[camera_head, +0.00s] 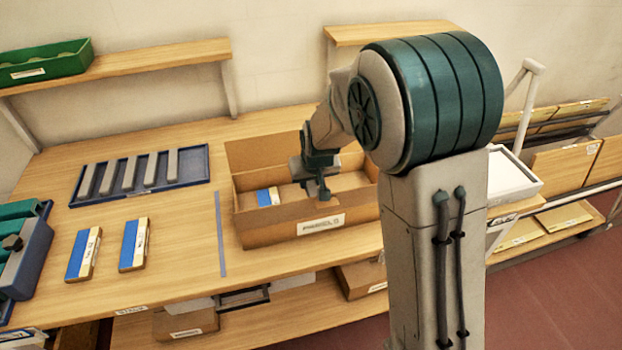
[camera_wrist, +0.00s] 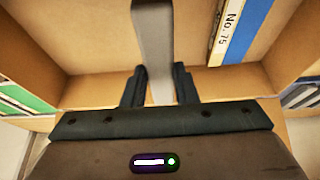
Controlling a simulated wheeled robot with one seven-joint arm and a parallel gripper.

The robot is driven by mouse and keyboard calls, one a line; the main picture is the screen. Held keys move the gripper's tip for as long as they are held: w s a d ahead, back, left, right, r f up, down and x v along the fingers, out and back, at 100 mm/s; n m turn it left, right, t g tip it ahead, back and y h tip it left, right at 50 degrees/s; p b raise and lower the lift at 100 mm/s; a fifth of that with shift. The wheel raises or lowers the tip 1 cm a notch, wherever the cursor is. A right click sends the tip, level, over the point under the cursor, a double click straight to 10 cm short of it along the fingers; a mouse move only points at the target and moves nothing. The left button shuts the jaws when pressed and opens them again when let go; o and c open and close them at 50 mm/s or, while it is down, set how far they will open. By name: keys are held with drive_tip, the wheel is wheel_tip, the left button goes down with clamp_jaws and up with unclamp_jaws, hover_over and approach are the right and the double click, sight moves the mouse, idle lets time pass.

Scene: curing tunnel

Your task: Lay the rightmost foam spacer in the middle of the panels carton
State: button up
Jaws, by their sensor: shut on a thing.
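The panels carton (camera_head: 262,232) is an open cardboard box on the bench, with a label on its front wall. A blue and white panel (camera_head: 268,197) lies at its left side; it shows at the upper right in the wrist view (camera_wrist: 240,28). My gripper (camera_head: 318,188) is over the carton. In the wrist view my gripper (camera_wrist: 160,88) is shut on a long grey foam spacer (camera_wrist: 152,40), which reaches away over the bare carton floor (camera_wrist: 90,50). Whether the spacer touches the floor I cannot tell. In the head view the spacer is mostly hidden by my gripper.
A blue tray (camera_head: 198,178) with several grey foam spacers stands at the back left, its right end bare. Two blue and white panels (camera_head: 84,253) (camera_head: 134,244) lie in front of it. A grey-blue strip (camera_head: 221,235) marks the bench left of the carton.

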drive_tip(key=shift+f+b, duration=0.65)
drive_tip(key=shift+f, duration=0.05)
drive_tip(key=shift+r, duration=0.1)
drive_tip(key=o, duration=0.9)
drive_tip(key=shift+o, duration=0.2)
